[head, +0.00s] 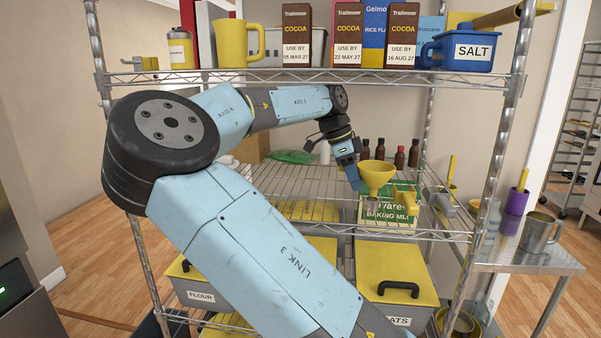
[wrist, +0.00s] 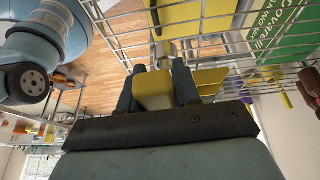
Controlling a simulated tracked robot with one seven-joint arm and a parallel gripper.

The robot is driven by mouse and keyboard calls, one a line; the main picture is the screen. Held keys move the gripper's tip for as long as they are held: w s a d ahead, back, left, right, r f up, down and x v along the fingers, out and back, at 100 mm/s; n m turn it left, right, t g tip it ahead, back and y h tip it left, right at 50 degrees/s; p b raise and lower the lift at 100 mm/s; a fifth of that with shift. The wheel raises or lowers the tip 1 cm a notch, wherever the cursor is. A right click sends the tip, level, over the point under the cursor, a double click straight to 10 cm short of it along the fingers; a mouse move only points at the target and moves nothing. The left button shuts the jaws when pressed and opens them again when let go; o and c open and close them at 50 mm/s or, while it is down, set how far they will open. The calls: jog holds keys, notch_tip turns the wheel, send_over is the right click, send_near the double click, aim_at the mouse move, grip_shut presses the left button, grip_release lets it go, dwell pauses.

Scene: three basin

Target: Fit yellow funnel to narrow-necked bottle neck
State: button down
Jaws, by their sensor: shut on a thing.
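The yellow funnel (head: 377,174) shows in the head view above the middle wire shelf, wide mouth up and spout down, in front of the baking mix box. My gripper (head: 353,182) is at the funnel's left side, pointing down. In the wrist view, the dark fingers of my gripper (wrist: 158,88) are shut on a yellow piece, which looks like part of the funnel (wrist: 153,92). A pale cylinder shows just past the fingers. Several dark bottles (head: 381,149) stand at the shelf's back. I cannot tell which bottle is the narrow-necked one, or whether the spout touches anything.
The wire shelf (head: 290,180) has bare room left of the funnel. The upper shelf (head: 300,77), holding cocoa boxes, is above my arm. A steel table (head: 520,257) with a metal jug is at right.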

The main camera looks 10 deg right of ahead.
aim_at(334, 212)
jog(key=shift+w+d+f+t, duration=0.2)
jog(key=shift+w+d+t, duration=0.05)
jog(key=shift+w+t, duration=0.05)
jog(key=shift+a+f, duration=0.15)
jog(key=shift+a+f, duration=0.1)
jog(key=shift+a, duration=0.05)
jog(key=shift+s+a+f, duration=0.15)
jog(key=shift+a+f, duration=0.05)
jog(key=shift+a, duration=0.65)
jog(key=a, duration=0.3)
jog(key=shift+s+a+f, duration=0.15)
jog(key=shift+s+f, duration=0.2)
jog(key=shift+s+a, duration=0.1)
jog(key=shift+s, duration=0.2)
